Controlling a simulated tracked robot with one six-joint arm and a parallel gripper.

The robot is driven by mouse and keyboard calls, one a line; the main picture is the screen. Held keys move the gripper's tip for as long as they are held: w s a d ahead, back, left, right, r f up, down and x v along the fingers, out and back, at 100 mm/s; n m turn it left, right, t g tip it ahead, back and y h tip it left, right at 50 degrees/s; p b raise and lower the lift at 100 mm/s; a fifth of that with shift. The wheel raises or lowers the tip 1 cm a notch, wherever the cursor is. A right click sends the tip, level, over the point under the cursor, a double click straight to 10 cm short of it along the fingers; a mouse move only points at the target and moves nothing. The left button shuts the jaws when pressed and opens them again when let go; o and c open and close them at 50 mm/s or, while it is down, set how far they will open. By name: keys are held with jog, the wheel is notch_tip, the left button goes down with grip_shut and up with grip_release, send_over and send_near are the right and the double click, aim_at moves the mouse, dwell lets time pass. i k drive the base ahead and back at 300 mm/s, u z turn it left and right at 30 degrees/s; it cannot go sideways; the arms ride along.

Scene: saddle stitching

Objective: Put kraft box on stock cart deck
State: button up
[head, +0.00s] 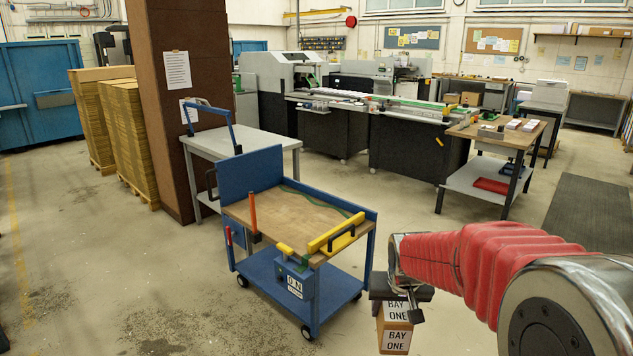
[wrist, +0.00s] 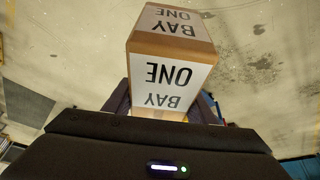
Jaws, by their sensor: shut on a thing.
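The kraft box (head: 394,331) is brown cardboard with white labels reading "BAY ONE". My gripper (head: 400,291) is shut on it from above and holds it in front and to the right of the cart. In the wrist view the box (wrist: 174,62) sits between the dark fingers, with labels showing on two faces. The stock cart is blue on casters.
A yellow bar with a black handle (head: 338,232) lies at the deck's front right corner. An orange post (head: 253,212) stands at its left front edge, and a blue panel (head: 250,170) rises on its left. A grey table (head: 240,143) stands behind the cart.

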aim_at(302, 220)
jog(key=u, duration=0.15)
jog(key=i, duration=0.55)
jog(key=u, duration=0.65)
jog(key=i, duration=0.7)
jog(key=u, duration=0.45)
jog(key=i, duration=2.65)
jog(key=z, duration=0.35)
